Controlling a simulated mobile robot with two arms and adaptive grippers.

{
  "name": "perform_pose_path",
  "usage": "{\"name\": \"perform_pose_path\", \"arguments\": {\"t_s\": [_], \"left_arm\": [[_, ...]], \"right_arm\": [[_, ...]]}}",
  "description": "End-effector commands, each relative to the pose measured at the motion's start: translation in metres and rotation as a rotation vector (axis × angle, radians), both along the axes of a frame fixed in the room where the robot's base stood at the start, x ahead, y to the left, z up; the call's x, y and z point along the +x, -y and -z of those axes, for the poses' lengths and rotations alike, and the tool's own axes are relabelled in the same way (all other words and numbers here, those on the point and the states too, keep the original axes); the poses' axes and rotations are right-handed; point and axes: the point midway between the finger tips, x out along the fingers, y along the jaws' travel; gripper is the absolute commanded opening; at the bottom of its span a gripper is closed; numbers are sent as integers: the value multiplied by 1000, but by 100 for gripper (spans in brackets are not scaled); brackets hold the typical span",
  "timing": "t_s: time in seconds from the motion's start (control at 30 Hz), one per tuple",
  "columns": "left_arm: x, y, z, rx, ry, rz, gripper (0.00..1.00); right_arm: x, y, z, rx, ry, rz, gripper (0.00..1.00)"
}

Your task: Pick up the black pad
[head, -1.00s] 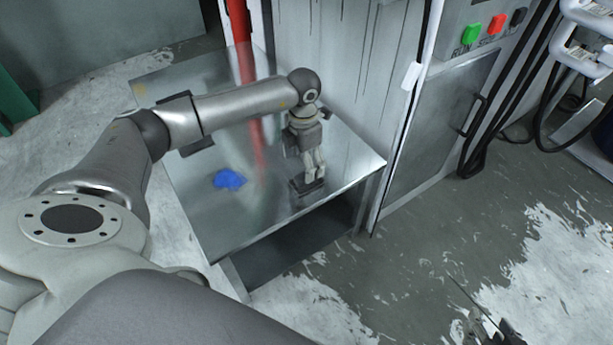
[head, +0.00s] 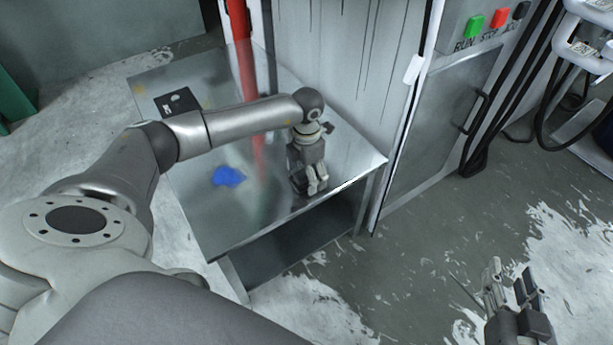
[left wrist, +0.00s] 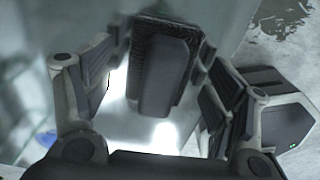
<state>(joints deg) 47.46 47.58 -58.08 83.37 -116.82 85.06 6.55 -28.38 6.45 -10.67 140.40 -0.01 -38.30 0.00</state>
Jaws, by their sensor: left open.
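The black pad (left wrist: 165,72) shows in the left wrist view as a dark block with a rough-textured edge. It lies between the two spread fingers of my left gripper (left wrist: 155,100), with clear gaps at both sides. In the head view my left gripper (head: 312,187) points down at the metal table's front right part, is open, and hides most or all of the pad. I cannot tell how far the fingertips are above the tabletop. My right gripper (head: 512,285) is at the lower right, over the floor, with its fingers apart and nothing seen between them.
The shiny metal table (head: 235,225) also bears a blue crumpled thing (head: 228,176) and a dark plate (head: 178,101), partly behind my left arm. A red pipe (head: 238,20) rises at the back. A cabinet (head: 435,135) with green and red buttons stands right of the table.

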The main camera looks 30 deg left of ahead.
Motion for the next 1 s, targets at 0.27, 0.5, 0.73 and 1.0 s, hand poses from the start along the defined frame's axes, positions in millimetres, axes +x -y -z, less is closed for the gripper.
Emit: {"name": "perform_pose_path", "arguments": {"t_s": [0.27, 0.5, 0.73, 1.0], "left_arm": [[0, 0, 0, 0, 0, 0, 49], [0, 0, 0, -1, 0, 0, 28], [0, 0, -2, 0, 1, 0, 28], [0, 0, -16, -2, 1, 1, 28]], "right_arm": [[0, 0, 0, 0, -1, 0, 40], [0, 0, 0, 0, -2, 0, 40], [0, 0, 0, -1, -5, 0, 40], [-12, 6, 20, -30, -124, 8, 40]]}}
